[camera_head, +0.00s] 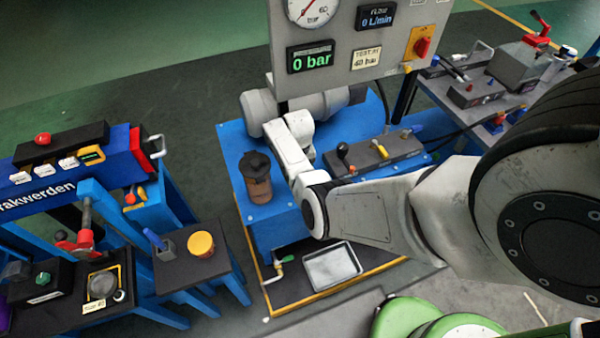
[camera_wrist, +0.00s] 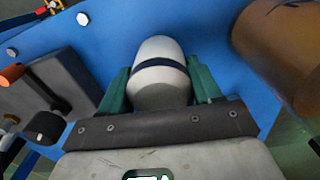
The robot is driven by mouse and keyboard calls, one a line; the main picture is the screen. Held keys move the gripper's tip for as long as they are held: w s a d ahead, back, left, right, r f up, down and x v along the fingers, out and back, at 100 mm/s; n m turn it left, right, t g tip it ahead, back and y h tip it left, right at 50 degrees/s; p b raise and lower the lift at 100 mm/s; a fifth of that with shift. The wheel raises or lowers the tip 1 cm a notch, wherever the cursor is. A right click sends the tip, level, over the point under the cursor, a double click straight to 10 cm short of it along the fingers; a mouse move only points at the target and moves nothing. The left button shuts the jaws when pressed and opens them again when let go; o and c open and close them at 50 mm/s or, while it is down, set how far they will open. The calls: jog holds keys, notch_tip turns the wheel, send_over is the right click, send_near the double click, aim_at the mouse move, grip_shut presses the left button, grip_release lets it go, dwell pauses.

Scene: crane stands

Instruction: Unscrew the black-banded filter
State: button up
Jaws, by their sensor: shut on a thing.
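The black-banded filter (camera_wrist: 160,88) is a white rounded cylinder with a dark band around it, in the middle of the wrist view. My gripper (camera_wrist: 161,75) has a green finger on each side of it and is shut on it. The filter stands in front of a blue surface (camera_wrist: 110,40). How it joins the stand is hidden. In the head view my arm covers the gripper and the filter.
A brown cylinder (camera_head: 257,185) with a black top stands left of my arm; it also shows at the wrist view's right (camera_wrist: 285,45). A lever block (camera_head: 375,153) lies to the right. A metal tray (camera_head: 332,265) lies below. The gauge panel (camera_head: 350,45) rises behind.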

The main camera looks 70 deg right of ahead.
jog(key=shift+n, duration=0.4)
jog(key=n, duration=0.4)
jog(key=shift+n, duration=0.3)
jog(key=shift+n, duration=0.6)
jog(key=n, duration=0.4)
jog(key=shift+p, duration=0.35)
jog(key=shift+r+n, duration=0.1)
jog(key=shift+n, duration=1)
jog(key=n, duration=0.3)
